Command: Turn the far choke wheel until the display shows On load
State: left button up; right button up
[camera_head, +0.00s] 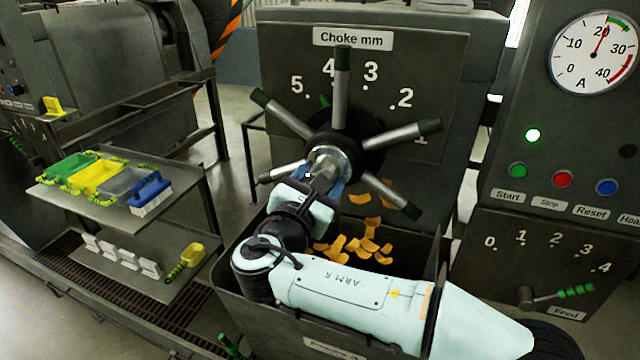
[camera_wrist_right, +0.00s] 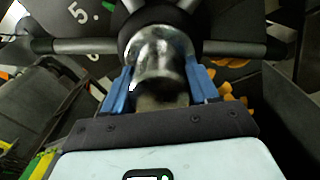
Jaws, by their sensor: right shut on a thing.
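The choke wheel (camera_head: 372,150) has a dark hub and several grey spokes with dark green tips. It stands before a dark panel marked "Choke mm" (camera_head: 352,39); one spoke points straight up between 4 and 3. My right gripper (camera_head: 326,172) is shut on the wheel's shiny metal centre. In the right wrist view its blue fingers (camera_wrist_right: 161,84) clasp both sides of that metal boss (camera_wrist_right: 163,52). The round A gauge (camera_head: 597,53) has its needle a little past 20, near the start of the green band. No text display reading "On load" is visible. My left gripper is out of view.
A bin (camera_head: 245,322) below the wheel holds yellow-orange flakes (camera_head: 365,244). A control box at right has a lit lamp (camera_head: 532,134), several buttons and a Feed lever (camera_head: 556,295). A shelf (camera_head: 117,207) with coloured trays and brushes stands at left.

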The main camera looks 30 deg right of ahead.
jog(key=shift+m+b, duration=0.55)
jog(key=shift+m, duration=0.65)
jog(key=o, duration=1.5)
jog(key=v, duration=1.3)
jog(key=shift+a+b, duration=0.2)
jog(key=shift+b, duration=0.2)
jog(key=shift+s, duration=0.15)
